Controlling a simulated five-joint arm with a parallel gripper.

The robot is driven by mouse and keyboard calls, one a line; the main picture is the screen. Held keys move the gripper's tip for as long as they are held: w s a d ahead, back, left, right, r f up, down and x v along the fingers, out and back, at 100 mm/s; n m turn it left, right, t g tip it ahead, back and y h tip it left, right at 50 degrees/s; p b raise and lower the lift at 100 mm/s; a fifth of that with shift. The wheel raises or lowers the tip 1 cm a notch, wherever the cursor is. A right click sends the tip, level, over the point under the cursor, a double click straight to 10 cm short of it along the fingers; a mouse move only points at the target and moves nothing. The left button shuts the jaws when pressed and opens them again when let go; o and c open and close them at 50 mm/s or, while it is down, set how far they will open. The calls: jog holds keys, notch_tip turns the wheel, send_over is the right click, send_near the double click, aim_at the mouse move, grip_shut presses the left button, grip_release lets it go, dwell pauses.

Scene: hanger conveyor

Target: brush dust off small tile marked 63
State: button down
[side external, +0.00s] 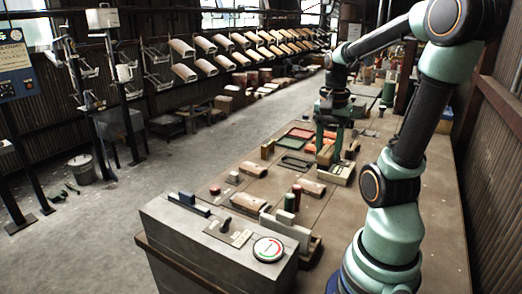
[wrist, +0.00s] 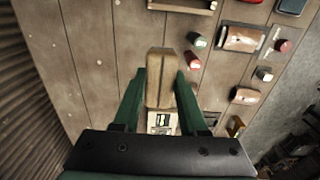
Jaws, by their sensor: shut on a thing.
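My gripper (wrist: 160,78) has green fingers on both sides of a tan wooden block (wrist: 160,64), which looks like a brush handle; its underside is hidden. In the side view my gripper (side external: 328,155) points down over the worktable, just above or beside a pale box (side external: 341,174). Small curved brown tiles lie on the table, one at the front (side external: 249,203), one at the middle (side external: 312,188) and one farther left (side external: 253,168). Two tiles show right of the block in the wrist view (wrist: 242,39) (wrist: 245,95). No number 63 is legible, and dust cannot be made out.
A grey console with a round dial (side external: 268,249) stands at the table's front. Green and red cylinders (wrist: 193,60) stand near the tiles. Red and green trays (side external: 298,133) lie farther back. Hanging tiles (side external: 205,66) line a rack across the aisle. The table's right side is mostly clear.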

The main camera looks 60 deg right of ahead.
jog(key=shift+w+d, duration=0.15)
jog(key=shift+w, duration=0.3)
send_over(255, 201)
jog(key=s+d, duration=0.4)
jog(key=s, duration=0.1)
notch_tip(255, 201, down, 3)
jog(key=w+a+f, duration=0.4)
jog(key=w+f, duration=0.2)
jog(key=w, duration=0.6)
jog(key=shift+s+f, duration=0.15)
jog(key=shift+f, duration=1.85)
jog(key=shift+s+f, duration=0.1)
jog(key=shift+f, duration=1.85)
jog(key=shift+s, duration=3.3)
jog(key=shift+w, duration=3.5)
notch_tip(255, 201, up, 8)
jog(key=shift+s, duration=0.15)
